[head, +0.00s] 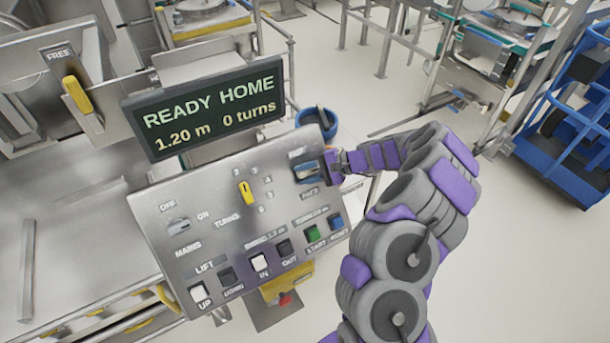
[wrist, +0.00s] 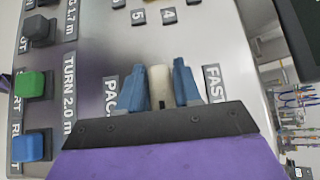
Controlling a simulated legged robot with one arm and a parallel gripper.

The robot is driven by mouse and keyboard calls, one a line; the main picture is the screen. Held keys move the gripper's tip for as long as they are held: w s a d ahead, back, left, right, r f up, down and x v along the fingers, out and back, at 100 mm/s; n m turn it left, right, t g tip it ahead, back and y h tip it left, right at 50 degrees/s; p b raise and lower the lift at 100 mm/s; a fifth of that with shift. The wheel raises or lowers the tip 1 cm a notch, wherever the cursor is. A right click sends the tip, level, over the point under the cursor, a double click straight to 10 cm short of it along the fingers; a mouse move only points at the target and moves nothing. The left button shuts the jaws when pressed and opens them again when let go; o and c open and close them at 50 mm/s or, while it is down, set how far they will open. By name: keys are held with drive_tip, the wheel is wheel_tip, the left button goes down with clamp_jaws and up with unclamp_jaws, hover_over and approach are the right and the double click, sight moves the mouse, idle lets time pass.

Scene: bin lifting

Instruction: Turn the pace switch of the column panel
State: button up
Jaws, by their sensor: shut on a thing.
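The column panel (head: 222,222) is a tilted metal plate with labelled switches and buttons. The pace switch is at its upper right. In the wrist view it is a pale upright lever (wrist: 160,86) between a label starting "PAC" and the label "FAST". My gripper (wrist: 161,84) has its two blue fingers on either side of this lever and is shut on it. In the head view my gripper (head: 312,172) reaches the panel from the right and mostly hides the switch. Which way the switch is set cannot be told.
A display (head: 206,112) above the panel reads "READY HOME 1.20 m 0 turns". A yellow knob (head: 246,193) sits left of my gripper. Green (head: 313,233) and blue (head: 336,222) buttons are below it. A blue bucket (head: 318,121) stands behind.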

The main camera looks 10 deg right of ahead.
drive_tip(key=shift+w+d, duration=0.1)
drive_tip(key=shift+d, duration=0.05)
drive_tip(key=o, duration=0.9)
drive_tip(key=shift+w+d+f, duration=0.1)
drive_tip(key=shift+w+d, duration=0.05)
drive_tip(key=v, duration=1.7)
drive_tip(key=shift+d, duration=0.25)
